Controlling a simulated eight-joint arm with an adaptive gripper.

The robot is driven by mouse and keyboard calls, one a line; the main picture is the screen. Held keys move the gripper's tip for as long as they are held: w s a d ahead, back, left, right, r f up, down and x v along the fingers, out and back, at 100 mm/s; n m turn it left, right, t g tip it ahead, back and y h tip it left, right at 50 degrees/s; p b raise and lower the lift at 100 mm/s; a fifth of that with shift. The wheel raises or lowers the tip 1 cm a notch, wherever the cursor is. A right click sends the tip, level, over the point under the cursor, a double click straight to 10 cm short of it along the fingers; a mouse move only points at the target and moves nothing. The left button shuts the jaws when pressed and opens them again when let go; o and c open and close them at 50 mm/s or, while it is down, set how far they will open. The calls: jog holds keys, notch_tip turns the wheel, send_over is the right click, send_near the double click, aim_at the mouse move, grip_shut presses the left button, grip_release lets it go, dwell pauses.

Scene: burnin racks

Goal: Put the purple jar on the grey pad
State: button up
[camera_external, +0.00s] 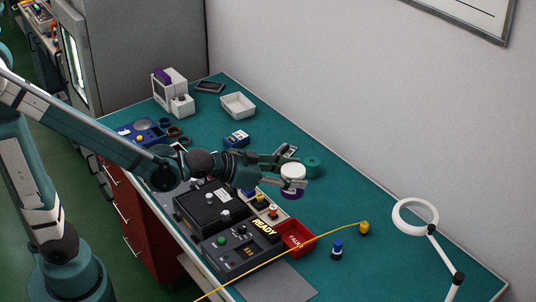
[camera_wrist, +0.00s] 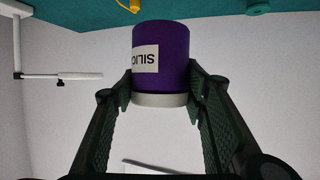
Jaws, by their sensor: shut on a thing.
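The purple jar (camera_external: 292,195) has a white lid and is upright in my gripper, above the green bench mat. In the wrist view the purple jar (camera_wrist: 160,55) appears upside down, with a white label partly reading "SILIC". My gripper (camera_wrist: 163,88) is shut on it, with one finger on each side near the lid. In the external view my gripper (camera_external: 291,183) reaches in from the left. A grey pad (camera_external: 280,287) lies flat at the front edge of the bench, below the jar in the picture; its lower part is cut off by the frame.
A black tester box with a "READY" sign (camera_external: 240,250) and a red bin (camera_external: 297,238) stand between jar and pad. A yellow cable (camera_external: 300,245) crosses there. A teal roll (camera_external: 312,168), a blue-capped bottle (camera_external: 337,250) and a ring lamp (camera_external: 415,216) are nearby.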

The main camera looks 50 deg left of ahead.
jog(key=s+d+n+y, duration=0.2)
jog(key=s+d, duration=0.5)
jog(key=s, duration=0.1)
notch_tip(320, 180, up, 10)
jog(key=n+y, duration=0.2)
send_over(276, 289)
notch_tip(276, 289, down, 18)
jog(key=shift+t, duration=0.4)
dwell(0.8)
jog(key=shift+f, duration=0.1)
jog(key=shift+f+b, duration=0.75)
jog(key=shift+f, duration=2.1)
jog(key=shift+f+b, duration=0.7)
jog(key=shift+f, duration=1.4)
jog(key=shift+f, duration=0.1)
